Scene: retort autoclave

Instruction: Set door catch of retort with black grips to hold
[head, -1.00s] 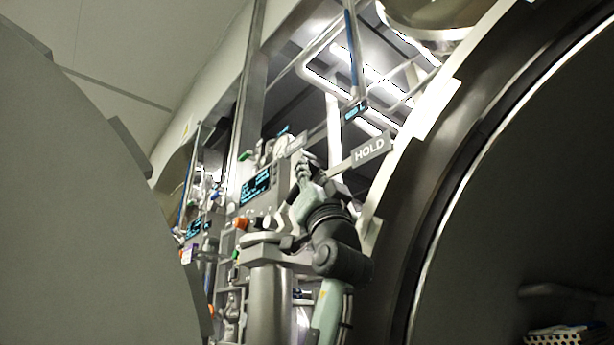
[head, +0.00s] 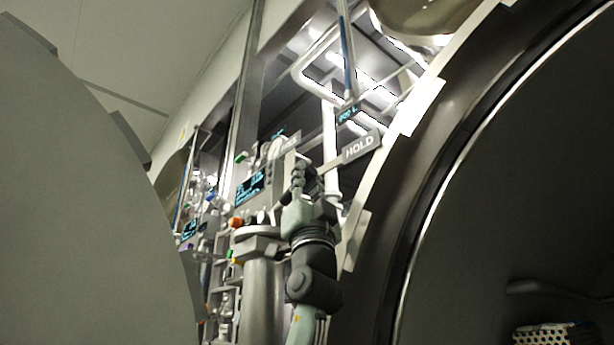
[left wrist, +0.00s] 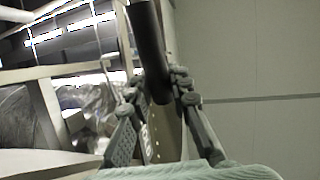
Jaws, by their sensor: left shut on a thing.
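My left gripper (head: 303,175) is at the front of the open retort, just left of and below the HOLD plate (head: 360,147). In the left wrist view its fingers (left wrist: 156,88) are shut around a black cylindrical grip (left wrist: 149,45), which sticks up beyond the fingertips. In the head view the fingers and wrist hide most of the catch. A second, smaller grey plate (head: 289,144) stands left of the HOLD plate; its lettering is too small to read. My right gripper is not in view.
The round retort opening with its dark rim (head: 440,190) fills the right. A large grey disc (head: 80,200) fills the left. Between them stand a control panel with a lit display (head: 251,188) and a metal post (head: 264,290). A perforated tray (head: 550,334) shows inside the opening.

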